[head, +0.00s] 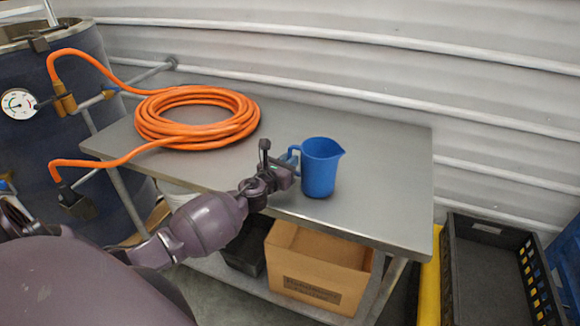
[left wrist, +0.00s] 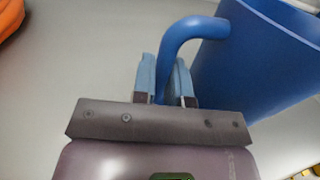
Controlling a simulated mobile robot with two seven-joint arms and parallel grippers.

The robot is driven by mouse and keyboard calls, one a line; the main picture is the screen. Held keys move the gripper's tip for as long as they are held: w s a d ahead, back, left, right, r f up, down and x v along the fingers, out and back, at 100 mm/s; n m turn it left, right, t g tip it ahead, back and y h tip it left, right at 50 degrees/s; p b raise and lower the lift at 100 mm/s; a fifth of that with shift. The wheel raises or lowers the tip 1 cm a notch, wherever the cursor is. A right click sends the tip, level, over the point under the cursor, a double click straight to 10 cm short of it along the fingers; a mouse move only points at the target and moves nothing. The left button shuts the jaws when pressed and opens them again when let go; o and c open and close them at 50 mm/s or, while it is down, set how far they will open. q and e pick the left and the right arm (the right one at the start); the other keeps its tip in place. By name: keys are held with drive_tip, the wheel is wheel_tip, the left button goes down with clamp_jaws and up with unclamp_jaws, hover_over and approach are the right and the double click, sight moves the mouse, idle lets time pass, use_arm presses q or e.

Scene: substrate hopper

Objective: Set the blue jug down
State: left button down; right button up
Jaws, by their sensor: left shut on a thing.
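The blue jug (head: 319,168) is upright at the front of the grey metal table (head: 385,160), right of its middle, with its spout to the right. In the head view its base appears at or just above the tabletop; I cannot tell whether it touches. My left gripper (head: 283,164) is at the jug's handle on its left side. In the left wrist view the two fingers of the left gripper (left wrist: 166,80) are shut on the handle, and the jug body (left wrist: 260,60) is at the upper right. My right gripper is not in view.
A coiled orange hose (head: 197,118) lies on the table's left part and runs to a dark tank (head: 60,130) with a gauge (head: 18,104). A cardboard box (head: 318,265) is on the lower shelf. A black crate (head: 495,265) stands right of the table. The tabletop right of the jug is clear.

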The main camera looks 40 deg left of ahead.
use_arm(q)
drive_tip(key=shift+f, duration=0.4)
drive_tip(key=c, duration=1.1)
unclamp_jaws()
drive_tip(key=shift+c, duration=0.2)
drive_tip(key=shift+s+r, duration=0.15)
drive_tip(key=s, duration=1.1)
drive_tip(key=shift+s+d, duration=0.2)
drive_tip(key=shift+d, duration=0.05)
drive_tip(key=s+d+f+n+g, duration=0.3)
drive_tip(key=s+d+f+n, duration=0.3)
drive_tip(key=n, duration=1.1)
drive_tip(key=s+d+f+n+g, duration=0.3)
drive_tip(key=s+d+f+n, duration=0.4)
drive_tip(key=n, duration=1)
drive_tip(key=s+f, duration=0.3)
drive_tip(key=s, duration=0.3)
drive_tip(key=shift+d+f, duration=0.15)
drive_tip(key=shift+f, duration=0.2)
